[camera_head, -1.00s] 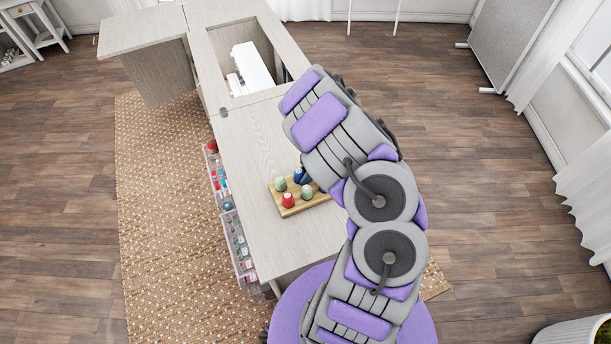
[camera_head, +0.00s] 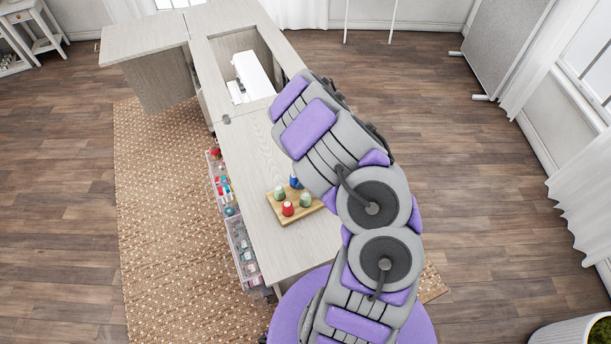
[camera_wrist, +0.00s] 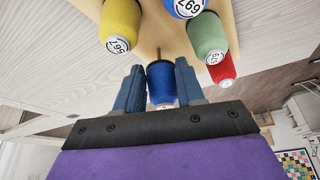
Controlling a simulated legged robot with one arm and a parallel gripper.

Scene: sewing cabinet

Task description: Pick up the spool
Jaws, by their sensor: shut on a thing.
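In the wrist view, a blue spool (camera_wrist: 161,84) sits between the two dark blue fingers of my gripper (camera_wrist: 158,74), which is shut on it. A thin peg shows just beyond the spool, at the edge of a wooden board (camera_wrist: 158,28). I cannot tell how far the spool is from the board. In the head view, the board (camera_head: 273,207) lies on the cabinet top, but my arm hides my gripper and the held spool.
Other spools stand on the board: a yellow one (camera_wrist: 121,25), another blue one (camera_wrist: 186,6), a green one (camera_wrist: 207,36) and a red one (camera_wrist: 222,70). A white sewing machine (camera_head: 252,75) sits in the cabinet opening. Clear drawers (camera_head: 241,250) line the cabinet's left side.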

